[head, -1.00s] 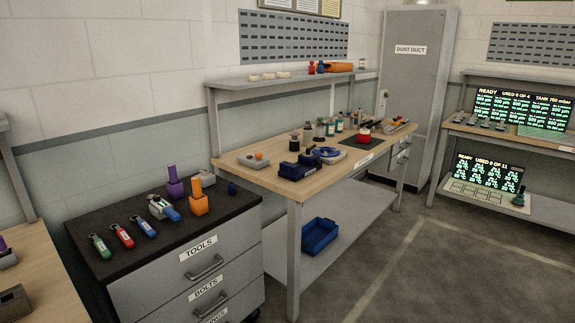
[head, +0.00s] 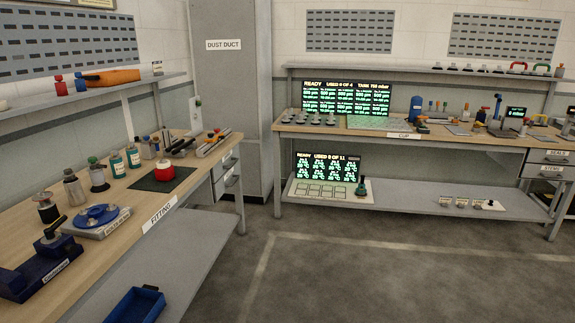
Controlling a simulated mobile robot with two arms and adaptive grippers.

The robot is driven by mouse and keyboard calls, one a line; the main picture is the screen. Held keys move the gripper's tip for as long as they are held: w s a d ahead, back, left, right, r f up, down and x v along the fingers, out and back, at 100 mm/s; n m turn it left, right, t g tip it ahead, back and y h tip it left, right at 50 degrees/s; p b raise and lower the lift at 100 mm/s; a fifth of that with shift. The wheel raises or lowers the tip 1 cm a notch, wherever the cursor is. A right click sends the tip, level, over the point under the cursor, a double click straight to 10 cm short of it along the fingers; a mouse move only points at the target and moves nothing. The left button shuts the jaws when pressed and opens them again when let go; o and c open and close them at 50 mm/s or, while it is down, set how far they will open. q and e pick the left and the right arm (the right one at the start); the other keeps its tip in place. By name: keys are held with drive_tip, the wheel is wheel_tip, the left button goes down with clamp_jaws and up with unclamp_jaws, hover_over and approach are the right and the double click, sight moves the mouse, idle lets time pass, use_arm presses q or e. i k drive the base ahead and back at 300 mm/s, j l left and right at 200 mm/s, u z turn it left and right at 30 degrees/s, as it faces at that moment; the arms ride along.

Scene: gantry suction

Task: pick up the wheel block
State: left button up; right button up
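No part of my left or right gripper shows in the head view. A blue round disc (head: 97,213) sits on a light grey block (head: 97,231) on the wooden bench at the left. The block has a label on its front that is too small to read surely. This may be the wheel block, but I cannot tell for certain. A dark blue device (head: 40,272) stands just left of it and nearer to me.
The wooden bench (head: 140,240) also bears a red round pot (head: 165,171) on a dark mat, and several bottles. A blue bin (head: 135,305) is on the shelf below. A second bench (head: 440,138) stands at the back right. The floor (head: 370,270) between is clear.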

sight(164, 171)
drive_tip(key=i+u, duration=0.2)
drive_tip(key=i, duration=0.25)
drive_tip(key=i+l+u, duration=0.2)
drive_tip(key=i, duration=0.25)
drive_tip(key=i+l+u, duration=0.15)
drive_tip(key=i, duration=0.3)
drive_tip(key=i+l+u, duration=0.2)
drive_tip(key=i+l, duration=0.1)
drive_tip(key=i, duration=0.1)
